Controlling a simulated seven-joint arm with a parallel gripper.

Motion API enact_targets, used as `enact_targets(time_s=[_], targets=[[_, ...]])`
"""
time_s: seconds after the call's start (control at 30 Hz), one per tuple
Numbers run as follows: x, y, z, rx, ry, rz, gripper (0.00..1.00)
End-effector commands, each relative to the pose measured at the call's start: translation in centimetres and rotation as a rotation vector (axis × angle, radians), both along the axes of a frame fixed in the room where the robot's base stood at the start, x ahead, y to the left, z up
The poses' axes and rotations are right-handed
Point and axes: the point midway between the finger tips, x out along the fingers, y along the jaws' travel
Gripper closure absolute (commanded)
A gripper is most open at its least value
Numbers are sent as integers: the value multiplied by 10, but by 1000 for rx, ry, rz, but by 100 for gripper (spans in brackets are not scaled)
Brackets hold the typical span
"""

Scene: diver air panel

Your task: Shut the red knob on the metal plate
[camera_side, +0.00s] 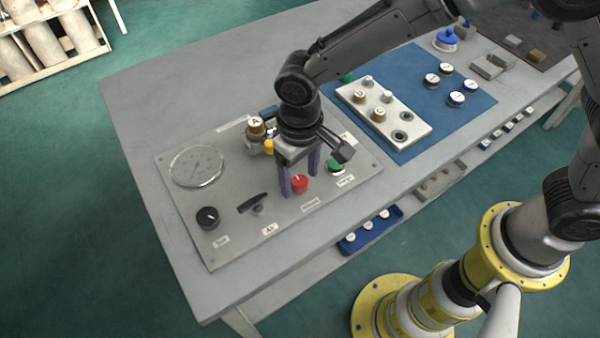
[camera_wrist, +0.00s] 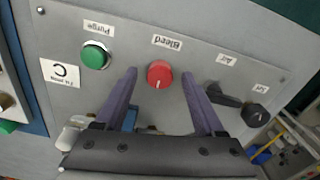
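The red knob (camera_side: 300,183) sits on the grey metal plate (camera_side: 228,243), between a black lever and a green knob. My gripper (camera_side: 292,190) points down over the plate at the red knob. In the wrist view its two purple fingers (camera_wrist: 162,75) are spread apart, one on each side of the knob, with gaps between them and it. Nothing is held. Whether the fingertips reach down to the knob's height is hard to tell.
Near the red knob are a green knob (camera_side: 336,166), a black lever (camera_side: 252,203) and a black knob (camera_side: 207,217). A round gauge (camera_side: 197,166) and a brass valve (camera_side: 256,127) stand further back. A white block (camera_side: 385,113) with fittings lies on a blue mat (camera_side: 437,58).

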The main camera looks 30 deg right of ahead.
Motion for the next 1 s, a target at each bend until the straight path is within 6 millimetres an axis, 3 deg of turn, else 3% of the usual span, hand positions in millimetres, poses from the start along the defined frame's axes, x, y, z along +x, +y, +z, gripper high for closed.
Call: enact_targets(time_s=[0.37,0.8,1.0], targets=[[0,0,9,1,-2,1,30],[1,1,98,3,-4,1,30],[0,0,127,1,-2,1,30]])
